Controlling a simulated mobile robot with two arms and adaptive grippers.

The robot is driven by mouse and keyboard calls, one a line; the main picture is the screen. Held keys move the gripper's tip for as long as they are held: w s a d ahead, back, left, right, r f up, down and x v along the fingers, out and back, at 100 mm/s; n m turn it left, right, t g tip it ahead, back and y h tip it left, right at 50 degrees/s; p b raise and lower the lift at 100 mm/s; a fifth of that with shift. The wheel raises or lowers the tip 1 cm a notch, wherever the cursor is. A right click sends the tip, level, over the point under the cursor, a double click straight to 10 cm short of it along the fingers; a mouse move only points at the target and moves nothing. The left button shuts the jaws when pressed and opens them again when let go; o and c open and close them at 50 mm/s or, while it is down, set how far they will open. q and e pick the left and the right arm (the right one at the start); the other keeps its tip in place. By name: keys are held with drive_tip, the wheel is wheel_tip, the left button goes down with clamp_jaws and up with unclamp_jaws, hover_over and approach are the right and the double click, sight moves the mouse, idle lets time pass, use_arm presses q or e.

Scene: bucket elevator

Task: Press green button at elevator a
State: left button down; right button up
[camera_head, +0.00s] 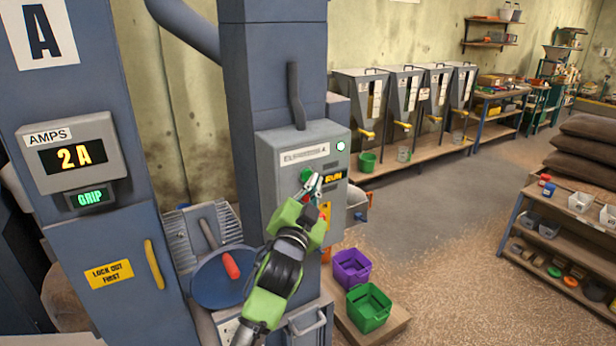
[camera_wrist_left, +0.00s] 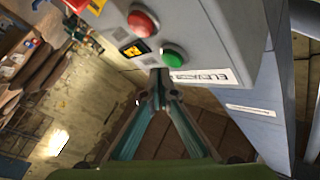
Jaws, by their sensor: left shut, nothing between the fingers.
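The grey control box (camera_head: 295,150) labelled for the elevator hangs on the blue-grey column. In the left wrist view the shut fingertips (camera_wrist_left: 159,76) point at the box, just beside the green button (camera_wrist_left: 174,57). I cannot tell whether they touch it. A red button (camera_wrist_left: 143,22) shows there farther along the panel. My right gripper is not in view.
A panel with a large letter A (camera_head: 42,30) and a 2A amps display (camera_head: 73,158) stands at the left. Purple (camera_head: 351,268) and green (camera_head: 368,307) bins stand right of the box. The floor beyond is clear.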

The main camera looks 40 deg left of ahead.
use_arm(q)
drive_tip(key=d, duration=0.1)
drive_tip(key=s+d, duration=0.1)
drive_tip(key=d, duration=0.1)
drive_tip(key=s+d, duration=0.1)
drive_tip(key=shift+d, duration=0.35)
idle(0.7)
